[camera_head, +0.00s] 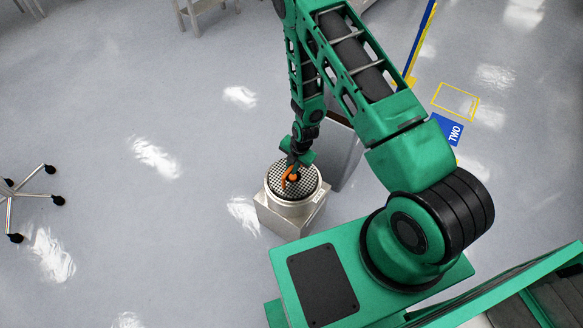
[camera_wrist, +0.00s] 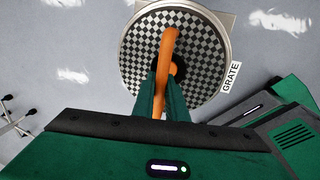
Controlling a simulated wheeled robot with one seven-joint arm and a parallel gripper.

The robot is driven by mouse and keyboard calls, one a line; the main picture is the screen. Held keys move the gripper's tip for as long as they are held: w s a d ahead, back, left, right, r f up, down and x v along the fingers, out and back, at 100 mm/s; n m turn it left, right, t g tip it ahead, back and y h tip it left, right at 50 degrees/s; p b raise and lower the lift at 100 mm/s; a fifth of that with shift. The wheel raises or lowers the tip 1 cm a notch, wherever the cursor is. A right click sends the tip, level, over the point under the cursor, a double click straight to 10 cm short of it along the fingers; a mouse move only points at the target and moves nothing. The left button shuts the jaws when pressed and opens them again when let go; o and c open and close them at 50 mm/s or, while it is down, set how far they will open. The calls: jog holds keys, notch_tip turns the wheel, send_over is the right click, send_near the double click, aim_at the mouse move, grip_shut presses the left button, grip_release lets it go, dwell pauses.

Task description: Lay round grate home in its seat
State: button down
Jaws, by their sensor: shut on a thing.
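The round grate (camera_head: 309,183) is a dark disc with a pale checkered pattern, on top of a round metal vessel (camera_head: 290,209). In the wrist view the grate (camera_wrist: 203,40) lies inside the pale ring of the vessel (camera_wrist: 226,62). An orange curved handle (camera_head: 286,181) stands at the grate; it also shows in the wrist view (camera_wrist: 169,45). My gripper (camera_head: 294,166) is shut on this handle, its two green fingers (camera_wrist: 163,85) on either side. The fingers hide the near middle of the grate. I cannot tell whether the grate rests fully or sits slightly raised.
The vessel stands on a square metal base (camera_head: 271,217) on the grey floor. A label reading GRATE (camera_wrist: 231,77) is beside it. A grey cabinet (camera_head: 340,150) stands just behind to the right. A wheeled chair base (camera_head: 22,198) is far left.

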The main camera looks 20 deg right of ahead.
jog(key=shift+f, duration=1.15)
dwell(0.4)
jog(key=c, duration=1.7)
grip_release()
jog(key=shift+r, duration=0.1)
jog(key=r, duration=0.3)
jog(key=s+d+r, duration=0.1)
jog(key=r, duration=0.6)
jog(key=shift+s+d+r, duration=0.15)
jog(key=shift+s+r, duration=0.05)
jog(key=shift+s, duration=0.15)
